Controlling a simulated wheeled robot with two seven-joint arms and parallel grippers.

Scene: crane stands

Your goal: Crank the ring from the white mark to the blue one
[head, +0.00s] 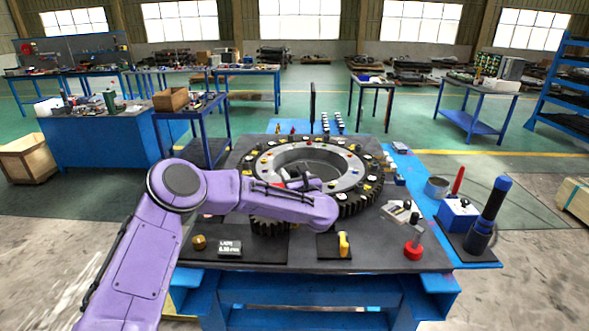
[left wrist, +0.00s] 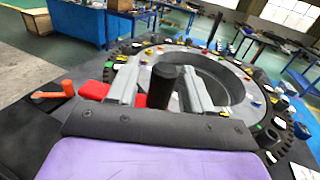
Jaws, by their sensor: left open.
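The ring (head: 350,205) is a black toothed gear lying flat on a dark bench, with a grey inner face and many small coloured marks. It also shows in the left wrist view (left wrist: 262,133). The marks are too small to tell the white and blue targets apart surely. In the left wrist view a black upright cylindrical handle (left wrist: 163,88) stands between the two grey fingers of my left gripper (left wrist: 161,68), with gaps on both sides. A red part (left wrist: 126,95) shows beside it. In the head view my purple left arm hides the ring's near left part. My right gripper is not in view.
A small display box (head: 230,248), a yellow lever (head: 343,243) and a red knob (head: 413,250) stand along the bench's front. A blue box (head: 457,214) and a dark, blue-topped upright tool (head: 487,220) stand at the right. An orange handle (left wrist: 55,92) lies left in the wrist view.

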